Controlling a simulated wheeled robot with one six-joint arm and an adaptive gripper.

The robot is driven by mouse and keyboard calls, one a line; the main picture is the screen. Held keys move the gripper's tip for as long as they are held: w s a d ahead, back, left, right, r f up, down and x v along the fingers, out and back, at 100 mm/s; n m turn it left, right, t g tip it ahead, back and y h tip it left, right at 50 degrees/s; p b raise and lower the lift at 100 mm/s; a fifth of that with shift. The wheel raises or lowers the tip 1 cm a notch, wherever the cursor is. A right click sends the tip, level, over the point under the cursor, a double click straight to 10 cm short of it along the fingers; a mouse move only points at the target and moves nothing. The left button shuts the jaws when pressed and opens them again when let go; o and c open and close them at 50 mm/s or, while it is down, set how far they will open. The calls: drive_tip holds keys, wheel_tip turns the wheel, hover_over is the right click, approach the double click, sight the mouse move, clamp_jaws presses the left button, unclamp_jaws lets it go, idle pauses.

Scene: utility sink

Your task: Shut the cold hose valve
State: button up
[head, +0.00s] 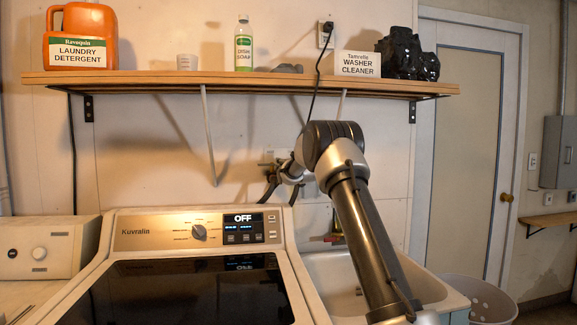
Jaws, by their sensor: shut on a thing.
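The hose valves sit in a pale wall box (268,158) between the washer and the sink, below the shelf. Dark hoses (270,190) hang down from there behind the washer. My gripper (288,172) is at the valves, reaching in from the right, and is shut on the cold hose valve. The fingers, the valve handle and its angle are small and partly hidden by my wrist and arm, so I cannot tell how far the handle is turned.
A washer (150,222) with its panel reading OFF stands in front on the left. A utility sink (335,275) is right of it, partly behind my arm. A wooden shelf (240,82) with bottles overhangs the valves. A power cord (314,90) hangs beside my arm.

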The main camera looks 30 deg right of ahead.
idle(0.4)
drive_tip(key=o, duration=0.8)
drive_tip(key=shift+c, duration=0.2)
drive_tip(key=s+a, duration=0.2)
drive_tip(key=s, duration=1)
drive_tip(key=shift+o, duration=0.4)
